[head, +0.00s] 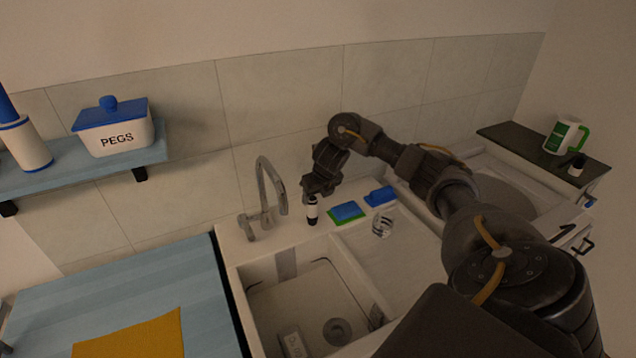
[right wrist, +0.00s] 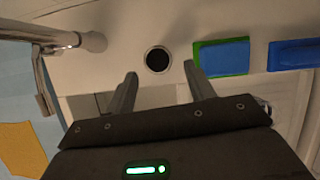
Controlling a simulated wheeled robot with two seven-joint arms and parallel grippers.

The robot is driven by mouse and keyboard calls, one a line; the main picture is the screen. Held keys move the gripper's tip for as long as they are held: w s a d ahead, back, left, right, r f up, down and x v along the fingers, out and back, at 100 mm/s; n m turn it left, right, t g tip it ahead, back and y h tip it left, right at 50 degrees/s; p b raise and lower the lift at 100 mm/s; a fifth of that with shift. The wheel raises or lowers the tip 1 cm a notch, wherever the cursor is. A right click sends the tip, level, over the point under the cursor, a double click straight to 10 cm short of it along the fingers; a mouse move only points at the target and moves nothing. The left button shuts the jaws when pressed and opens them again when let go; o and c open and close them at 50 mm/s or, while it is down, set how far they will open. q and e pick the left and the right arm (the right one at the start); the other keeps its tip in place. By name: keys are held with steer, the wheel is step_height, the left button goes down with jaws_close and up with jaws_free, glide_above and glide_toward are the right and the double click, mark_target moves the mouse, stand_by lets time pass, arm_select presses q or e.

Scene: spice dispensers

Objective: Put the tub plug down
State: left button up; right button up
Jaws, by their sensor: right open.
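In the right wrist view the two fingers (right wrist: 160,75) are spread apart, one on each side of the black top, with clear gaps. Its hold is open. My left gripper does not show.
The tap (head: 270,192) stands close on the left. A blue and green sponge (head: 347,211) and a blue block (head: 380,196) lie to the right. The sink basin (head: 300,305) with its drain (head: 337,331) is in front. A steel ring-like item (head: 382,228) is nearby.

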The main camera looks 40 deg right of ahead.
steer(key=shift+p+v, duration=0.5)
steer(key=shift+v, duration=1.7)
